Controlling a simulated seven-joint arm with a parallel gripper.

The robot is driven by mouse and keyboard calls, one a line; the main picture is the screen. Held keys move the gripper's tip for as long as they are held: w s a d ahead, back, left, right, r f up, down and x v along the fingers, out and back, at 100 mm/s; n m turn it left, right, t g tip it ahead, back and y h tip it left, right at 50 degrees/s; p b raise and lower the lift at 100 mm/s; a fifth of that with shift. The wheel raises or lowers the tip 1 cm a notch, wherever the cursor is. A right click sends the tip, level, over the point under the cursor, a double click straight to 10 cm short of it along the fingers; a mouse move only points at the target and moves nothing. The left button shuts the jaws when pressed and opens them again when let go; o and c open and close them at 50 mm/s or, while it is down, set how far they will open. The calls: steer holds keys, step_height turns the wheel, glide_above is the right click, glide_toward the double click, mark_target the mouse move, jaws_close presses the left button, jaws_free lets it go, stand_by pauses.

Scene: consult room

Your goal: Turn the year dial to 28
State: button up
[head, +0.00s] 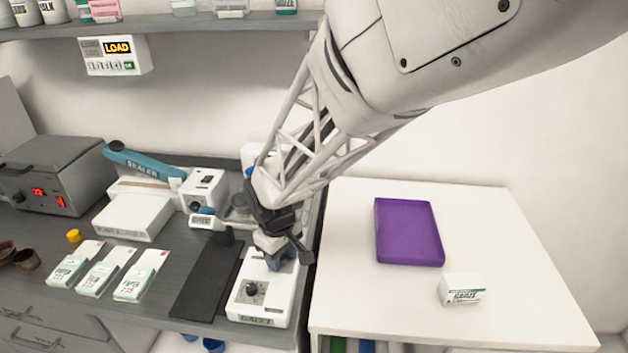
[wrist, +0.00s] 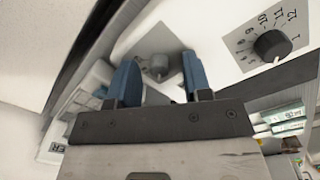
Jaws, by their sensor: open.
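A white device (head: 244,312) with dials stands at the right end of the grey counter. Its front black knob (head: 252,289) also shows in the wrist view (wrist: 272,45), with numbers 9 to 12 and 1 around it, like a month scale. A second grey knob (wrist: 158,66) shows between my blue fingers in the wrist view; its scale is not readable, so I cannot tell for sure that it is the year dial. My gripper (head: 280,264) is over the device's rear part, open (wrist: 160,78), fingers apart on either side of this knob, with visible gaps. The gripper hides this knob in the head view.
A black mat (head: 207,282) lies left of the device, with several white-green packets (head: 93,270) beyond. A sealer with a blue lever (head: 143,165) stands behind. A white table (head: 350,290) at right holds a purple tray (head: 410,262) and a gauze box (head: 461,289).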

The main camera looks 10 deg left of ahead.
steer(key=shift+c, duration=0.3)
jaws_close()
steer(key=shift+m, duration=0.4)
steer(key=m, duration=0.3)
steer(key=shift+m, duration=2.5)
steer(key=shift+o, duration=0.3)
jaws_free()
